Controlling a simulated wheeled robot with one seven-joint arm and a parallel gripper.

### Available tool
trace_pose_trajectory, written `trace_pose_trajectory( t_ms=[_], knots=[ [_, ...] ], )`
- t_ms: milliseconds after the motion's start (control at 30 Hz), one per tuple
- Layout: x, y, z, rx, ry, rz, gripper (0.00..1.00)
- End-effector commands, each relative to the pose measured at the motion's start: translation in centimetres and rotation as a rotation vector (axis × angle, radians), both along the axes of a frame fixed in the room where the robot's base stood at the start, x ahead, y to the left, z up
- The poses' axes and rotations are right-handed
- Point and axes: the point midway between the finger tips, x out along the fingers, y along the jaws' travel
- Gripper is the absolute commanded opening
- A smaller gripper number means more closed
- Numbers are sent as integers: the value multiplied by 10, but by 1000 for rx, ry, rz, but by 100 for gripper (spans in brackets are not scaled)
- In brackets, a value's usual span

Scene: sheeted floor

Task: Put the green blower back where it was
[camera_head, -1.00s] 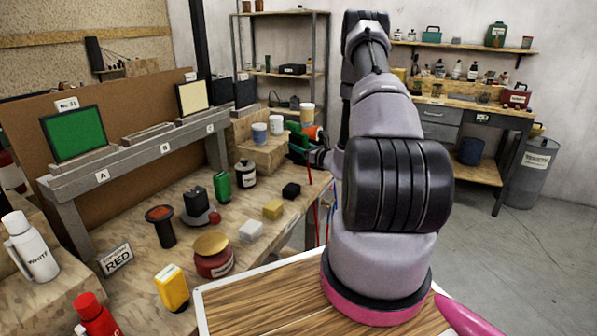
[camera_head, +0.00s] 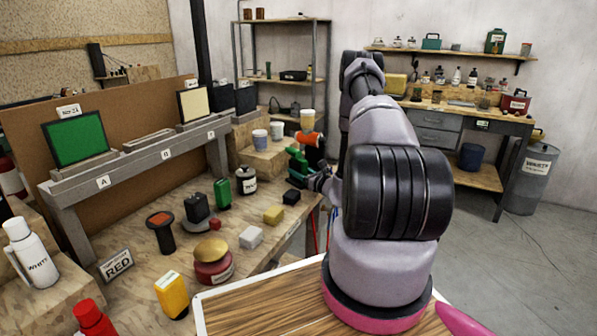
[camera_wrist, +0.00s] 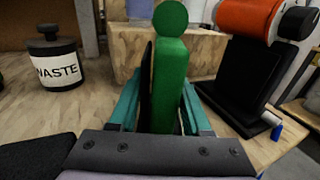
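The green blower (camera_head: 297,162) is at the far right end of the workbench in the head view, partly covered by my gripper. In the wrist view it (camera_wrist: 171,85) is upright, with a round green knob at its top. My gripper (camera_wrist: 160,108) has its teal fingers on either side of the blower, close against it, and appears shut on it. In the head view my gripper (camera_head: 312,178) is near the bench's right edge. Whether the blower's base touches the bench is hidden.
An orange-and-black tool (camera_wrist: 250,60) stands just right of the blower. A WASTE jar (camera_wrist: 55,60) is to the left. A wooden riser (camera_head: 265,158) with cups is behind.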

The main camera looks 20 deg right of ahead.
Motion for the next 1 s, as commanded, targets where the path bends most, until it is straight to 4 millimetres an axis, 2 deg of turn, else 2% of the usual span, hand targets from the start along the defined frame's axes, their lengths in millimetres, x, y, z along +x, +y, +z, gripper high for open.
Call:
trace_pose_trajectory(
  t_ms=[67,433,567,800,1000],
  knots=[
    [0,0,0,0,0,0,74],
    [0,0,5,-1,0,-1,74],
    [-18,-7,3,1,2,-4,74],
    [-68,-21,3,2,4,-5,74],
    [-101,-30,3,1,2,-4,74]
  ],
)
